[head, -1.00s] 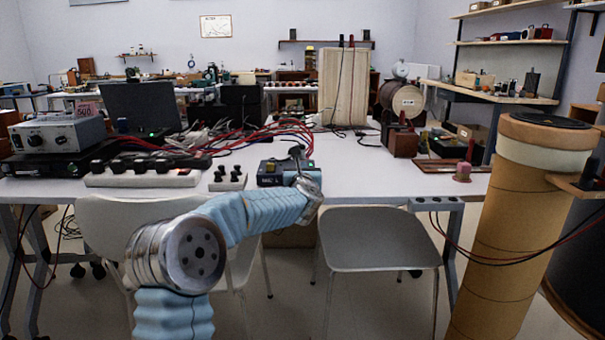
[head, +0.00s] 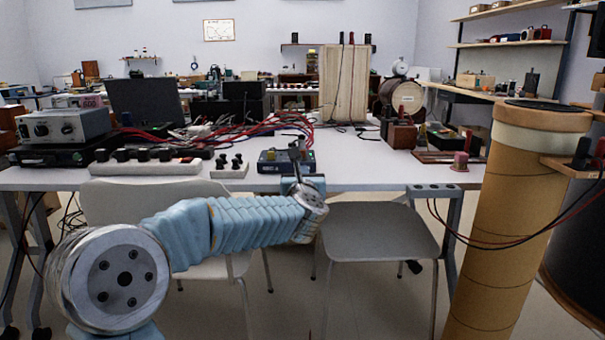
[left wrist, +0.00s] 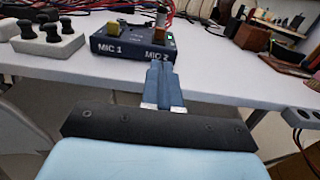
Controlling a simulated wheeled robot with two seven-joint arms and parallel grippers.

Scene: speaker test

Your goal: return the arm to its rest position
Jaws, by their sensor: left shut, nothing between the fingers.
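My left arm comes in from the lower left in the head view, with ribbed pale blue sleeves and silver joints. My left gripper (head: 299,181) is at the table's front edge, just in front of a dark blue box. In the left wrist view the blue fingers (left wrist: 162,84) lie together with nothing between them. They point at the box (left wrist: 134,42), which is marked MIC 1 and MIC 2; a gap to it seems to show. The box (head: 272,162) stands on the white table with connectors on top. My right gripper is not in view.
A white table (head: 350,175) carries a power strip (head: 145,168), a small knob block (head: 231,170), cables and instruments. Chairs (head: 375,232) stand in front below the arm. A tall brown cylinder (head: 512,230) stands at right with loose wires.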

